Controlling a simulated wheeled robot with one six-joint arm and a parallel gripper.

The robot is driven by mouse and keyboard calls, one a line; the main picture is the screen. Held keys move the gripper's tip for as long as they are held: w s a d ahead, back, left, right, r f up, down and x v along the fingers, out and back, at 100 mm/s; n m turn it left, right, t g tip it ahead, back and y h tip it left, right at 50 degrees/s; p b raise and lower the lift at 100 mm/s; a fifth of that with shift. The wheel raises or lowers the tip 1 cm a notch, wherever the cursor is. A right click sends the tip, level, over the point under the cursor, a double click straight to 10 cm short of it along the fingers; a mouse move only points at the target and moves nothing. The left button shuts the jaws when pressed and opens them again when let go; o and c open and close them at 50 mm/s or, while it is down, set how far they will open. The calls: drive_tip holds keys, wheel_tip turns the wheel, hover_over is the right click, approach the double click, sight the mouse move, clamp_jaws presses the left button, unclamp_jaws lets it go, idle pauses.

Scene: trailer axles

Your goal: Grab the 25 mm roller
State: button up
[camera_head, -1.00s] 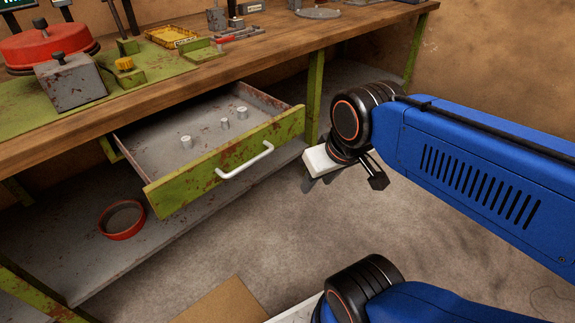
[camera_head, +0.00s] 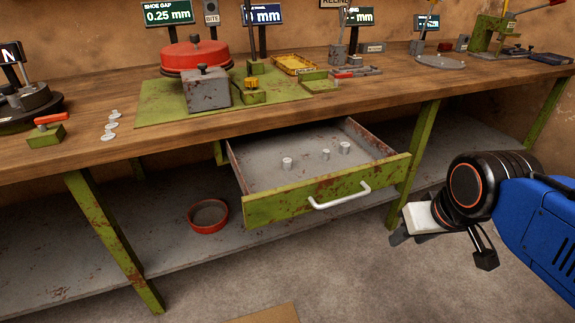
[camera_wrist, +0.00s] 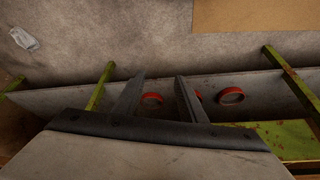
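Three small pale metal rollers stand upright in the open drawer (camera_head: 262,184): a left one (camera_head: 287,163), a smaller middle one (camera_head: 325,154) and a right one (camera_head: 344,147). I cannot read a size on any of them, so I cannot tell which is 25 mm. My gripper (camera_head: 403,238) is right of the drawer front, apart from the drawer and the rollers. In the wrist view my gripper (camera_wrist: 156,84) has its two fingers apart with nothing held between them. No rollers show in the wrist view.
The green drawer front has a white handle (camera_head: 340,198). The wooden bench top (camera_head: 90,160) lies above, with several small pale pieces (camera_head: 111,127) on its left and a red drum (camera_head: 195,55). A red ring (camera_head: 208,216) lies on the lower shelf. Floor in front is mostly clear.

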drive_tip(key=shift+o, duration=0.3)
drive_tip(key=shift+r, duration=0.1)
drive_tip(key=w+a+r+n+g, duration=0.1)
drive_tip(key=w+a+r+n, duration=0.2)
drive_tip(key=w+r, duration=0.1)
drive_tip(key=w+a+r+n, duration=0.2)
drive_tip(key=w+a+r, duration=0.1)
drive_tip(key=w+r, duration=0.2)
drive_tip(key=w+a+r+n+g, duration=0.1)
drive_tip(key=w+a+r+n, duration=0.2)
drive_tip(key=w+r, duration=0.2)
drive_tip(key=shift+w+a+r+n+g+y, duration=0.15)
drive_tip(key=shift+w+n+g+y, duration=0.15)
drive_tip(key=shift+w, duration=0.1)
drive_tip(key=w+a+r+n+g, duration=0.1)
drive_tip(key=w+a+r+n, duration=0.3)
drive_tip(key=w+a, duration=0.35)
drive_tip(key=n+g, duration=0.1)
drive_tip(key=n, duration=0.3)
approach(287, 160)
drive_tip(key=f, duration=0.9)
drive_tip(key=shift+a+f, duration=0.15)
drive_tip(key=shift+a, duration=0.15)
clamp_jaws()
